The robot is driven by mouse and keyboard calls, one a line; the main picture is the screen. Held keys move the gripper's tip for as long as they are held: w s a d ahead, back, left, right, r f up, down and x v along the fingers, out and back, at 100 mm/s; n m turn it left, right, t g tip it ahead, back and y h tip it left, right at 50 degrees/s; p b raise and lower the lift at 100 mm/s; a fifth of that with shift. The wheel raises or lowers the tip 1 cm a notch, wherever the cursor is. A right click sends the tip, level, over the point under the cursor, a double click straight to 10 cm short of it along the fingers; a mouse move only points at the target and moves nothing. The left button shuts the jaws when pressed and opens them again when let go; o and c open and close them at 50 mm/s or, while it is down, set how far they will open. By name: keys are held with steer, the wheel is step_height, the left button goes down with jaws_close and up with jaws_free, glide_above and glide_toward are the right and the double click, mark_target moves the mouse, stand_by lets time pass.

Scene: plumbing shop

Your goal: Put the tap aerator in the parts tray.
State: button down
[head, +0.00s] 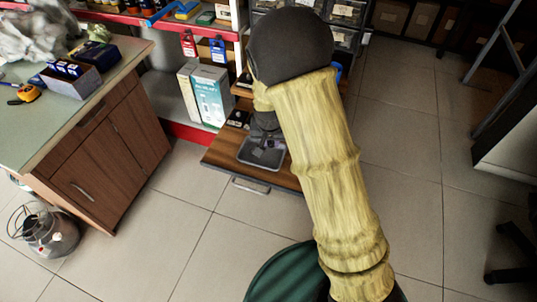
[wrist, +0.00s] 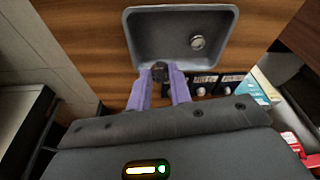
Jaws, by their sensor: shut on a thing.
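My gripper (wrist: 160,88) has its two purple fingers closed around a small dark cylindrical piece, the tap aerator (wrist: 160,71) as far as I can tell. It is at the near edge of the grey parts tray (wrist: 148,40) in the wrist view; its height above the surface is unclear. The tray also shows in the head view (head: 258,163), on a wooden surface below my arm. A small round metallic part (wrist: 197,42) lies inside the tray, toward its right. In the head view my arm hides most of the gripper and the aerator.
Small black-based items (wrist: 205,84) stand in a row beside the tray. The wooden surface (wrist: 85,40) is bare left of the tray. White boxes (head: 211,95) stand on the shelf left of my arm. A wooden cabinet (head: 105,150) is at left, with clear floor between.

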mark_target(271, 157)
step_height(271, 157, down, 3)
steer(key=shift+r, duration=0.2)
steer(key=shift+f+b, duration=0.65)
steer(key=shift+f, duration=1.25)
steer(key=shift+d+r, duration=0.1)
steer(key=c, duration=1.3)
jaws_free()
